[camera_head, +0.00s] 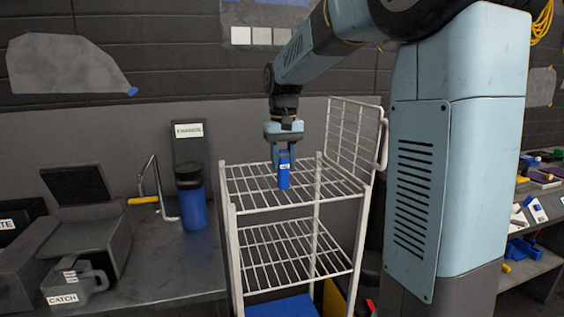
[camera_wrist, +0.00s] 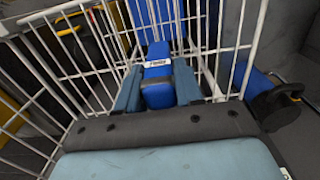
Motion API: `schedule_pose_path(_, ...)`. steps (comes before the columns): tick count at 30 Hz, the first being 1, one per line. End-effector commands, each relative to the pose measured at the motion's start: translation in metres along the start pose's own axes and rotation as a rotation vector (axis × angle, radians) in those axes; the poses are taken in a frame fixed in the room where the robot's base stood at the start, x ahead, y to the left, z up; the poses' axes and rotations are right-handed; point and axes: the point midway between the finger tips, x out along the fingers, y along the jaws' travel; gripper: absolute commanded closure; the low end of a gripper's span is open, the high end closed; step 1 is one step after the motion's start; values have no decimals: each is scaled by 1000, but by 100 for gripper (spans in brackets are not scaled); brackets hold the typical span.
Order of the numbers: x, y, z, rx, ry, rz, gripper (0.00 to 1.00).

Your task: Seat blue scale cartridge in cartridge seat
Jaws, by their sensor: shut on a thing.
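The blue scale cartridge (camera_head: 284,172) is a small upright blue block with a pale label, at the top shelf of a white wire rack in the head view. My gripper (camera_head: 284,150) is above the rack, pointing down, with its fingers shut on the cartridge. In the wrist view the cartridge (camera_wrist: 158,85) sits between the two blue fingers of my gripper (camera_wrist: 157,92). I cannot tell whether its lower end touches the shelf wires. I cannot make out the cartridge seat for certain in either view.
The white wire rack (camera_head: 300,204) has a raised back panel on its right. A bench (camera_head: 150,262) at left holds a blue canister (camera_head: 192,205), a grey open-lidded device (camera_head: 88,225) and a jug labelled CATCH (camera_head: 75,282). A cluttered shelf (camera_head: 535,265) stands at far right.

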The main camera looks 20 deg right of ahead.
Motion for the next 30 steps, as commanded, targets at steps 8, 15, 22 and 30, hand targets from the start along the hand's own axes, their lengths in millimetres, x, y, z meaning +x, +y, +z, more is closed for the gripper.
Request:
schedule_pose_path(8,4,0,0,0,0,0,100)
schedule_pose_path(15,5,0,0,0,0,0,52)
schedule_pose_path(22,5,0,0,-1,0,0,38)
schedule_pose_path(30,-2,-1,0,-1,2,0,38)
